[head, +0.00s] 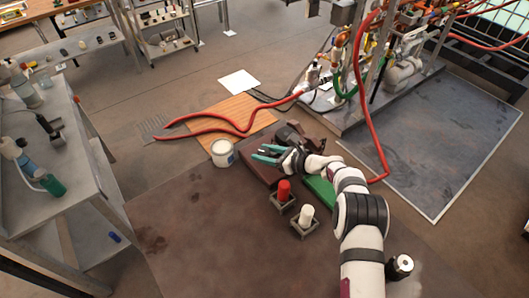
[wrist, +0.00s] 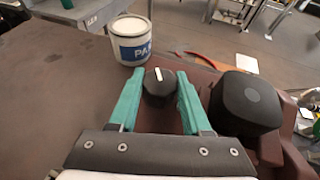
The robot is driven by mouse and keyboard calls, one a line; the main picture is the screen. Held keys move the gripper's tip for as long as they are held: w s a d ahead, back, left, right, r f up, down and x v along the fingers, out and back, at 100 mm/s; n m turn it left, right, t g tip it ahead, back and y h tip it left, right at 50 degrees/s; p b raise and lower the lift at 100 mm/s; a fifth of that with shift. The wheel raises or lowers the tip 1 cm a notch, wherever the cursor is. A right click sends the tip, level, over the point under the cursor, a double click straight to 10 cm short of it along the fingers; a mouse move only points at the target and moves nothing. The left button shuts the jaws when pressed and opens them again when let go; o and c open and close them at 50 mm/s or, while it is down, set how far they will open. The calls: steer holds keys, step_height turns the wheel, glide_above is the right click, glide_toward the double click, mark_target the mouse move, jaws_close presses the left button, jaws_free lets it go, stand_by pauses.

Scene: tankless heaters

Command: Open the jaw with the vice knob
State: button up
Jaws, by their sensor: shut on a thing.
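The vice knob (wrist: 159,83) is a round black knob with a white mark on top. It shows in the wrist view between the two teal fingers of my gripper (wrist: 156,92), which are shut on its sides. In the head view my gripper (head: 266,154) reaches left over the dark bench, and the knob is too small to make out there. The vice body (wrist: 203,78) is maroon and partly hidden behind my right finger. The jaw's opening cannot be made out.
A white paint can (head: 222,153) stands just left of my gripper; it also shows in the wrist view (wrist: 130,42). A black rounded block (wrist: 248,103) is close on the right. Red (head: 284,188) and white (head: 306,214) cylinders stand in grey holders nearby. The bench's left part is clear.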

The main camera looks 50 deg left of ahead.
jaws_close()
steer(key=shift+a+g, duration=0.1)
steer(key=shift+g, duration=0.2)
steer(key=shift+n+g+h, duration=0.3)
steer(key=shift+n+g, duration=0.3)
steer(key=shift+n, duration=0.1)
steer(key=o, duration=1.1)
jaws_free()
